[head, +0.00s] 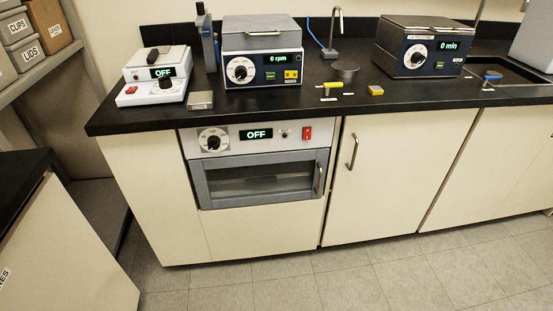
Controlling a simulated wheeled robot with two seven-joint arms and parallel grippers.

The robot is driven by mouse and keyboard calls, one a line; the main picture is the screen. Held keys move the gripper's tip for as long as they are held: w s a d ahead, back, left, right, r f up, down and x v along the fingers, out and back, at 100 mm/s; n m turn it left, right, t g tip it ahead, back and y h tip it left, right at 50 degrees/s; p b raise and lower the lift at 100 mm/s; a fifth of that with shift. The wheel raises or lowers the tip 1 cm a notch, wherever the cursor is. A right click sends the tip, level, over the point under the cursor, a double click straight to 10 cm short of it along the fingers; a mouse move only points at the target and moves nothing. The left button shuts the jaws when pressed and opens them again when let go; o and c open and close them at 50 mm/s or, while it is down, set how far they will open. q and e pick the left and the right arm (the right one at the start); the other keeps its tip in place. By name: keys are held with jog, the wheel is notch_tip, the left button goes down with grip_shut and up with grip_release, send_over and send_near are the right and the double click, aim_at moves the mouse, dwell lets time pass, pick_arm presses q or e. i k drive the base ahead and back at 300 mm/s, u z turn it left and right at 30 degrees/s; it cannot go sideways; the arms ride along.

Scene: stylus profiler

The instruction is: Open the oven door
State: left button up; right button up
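The oven (262,165) is built into the cream cabinet under the black counter. Its grey door (256,201) with a dark window (250,178) is shut. A vertical metal handle (318,178) is at the door's right side. The panel above has a round dial (213,140), a display reading OFF (256,134) and a red switch (307,133). Neither of my grippers shows in the head view.
A cabinet door with its own handle (352,152) is right of the oven. The counter (125,122) above holds several instruments, including a 0 rpm box (262,70). Another counter (22,165) stands at the left. The tiled floor (300,285) in front is clear.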

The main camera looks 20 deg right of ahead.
aim_at(198, 167)
jog(key=z, duration=0.35)
jog(key=i, duration=1.5)
jog(key=z, duration=0.75)
